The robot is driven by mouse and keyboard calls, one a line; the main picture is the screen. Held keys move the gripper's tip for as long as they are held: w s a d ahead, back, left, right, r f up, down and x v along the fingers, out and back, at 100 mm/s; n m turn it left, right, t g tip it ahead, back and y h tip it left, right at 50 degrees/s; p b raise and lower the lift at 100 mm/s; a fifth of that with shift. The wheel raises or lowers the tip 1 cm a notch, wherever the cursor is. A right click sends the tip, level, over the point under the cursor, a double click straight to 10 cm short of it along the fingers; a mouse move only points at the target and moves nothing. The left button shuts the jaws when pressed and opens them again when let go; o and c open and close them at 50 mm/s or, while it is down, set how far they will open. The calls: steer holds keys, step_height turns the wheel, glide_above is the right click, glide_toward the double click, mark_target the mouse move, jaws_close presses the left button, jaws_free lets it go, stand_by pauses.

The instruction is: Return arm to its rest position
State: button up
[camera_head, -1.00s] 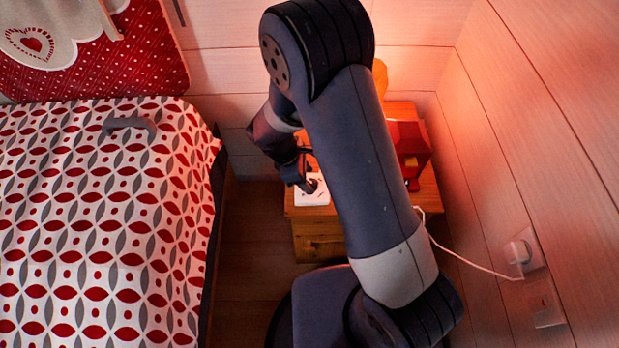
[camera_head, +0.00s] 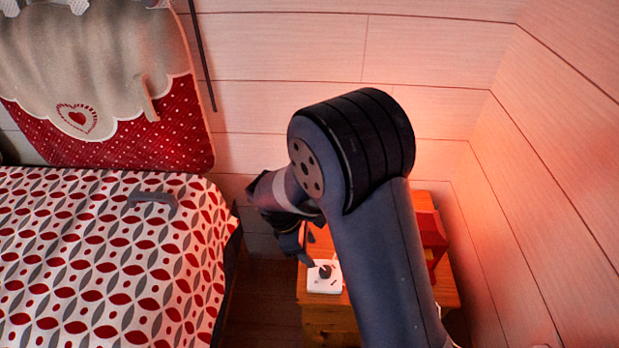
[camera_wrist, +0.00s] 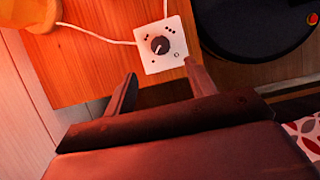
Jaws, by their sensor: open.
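My gripper (camera_wrist: 158,90) is open and empty in the wrist view, its two fingers apart. A white control box with a black knob (camera_wrist: 161,46) lies on the wooden nightstand (camera_wrist: 90,82) just beyond the fingertips, with a gap between. In the head view my gripper (camera_head: 303,250) hangs above and a little left of the white box (camera_head: 325,287), which sits near the front edge of the nightstand (camera_head: 330,318). My raised, bent arm hides part of the nightstand.
A red object (camera_head: 431,238) stands on the nightstand behind my arm. A bed (camera_head: 100,265) with a patterned cover is at left, with a grey handle-like object (camera_head: 152,198) on it. Pale plank walls close off the back and right. A white cord (camera_wrist: 95,34) runs from the box.

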mark_target(325, 270)
steer(key=b+x, duration=0.1)
steer(key=x, duration=0.9)
steer(key=shift+d, duration=0.1)
steer(key=shift+f, duration=0.15)
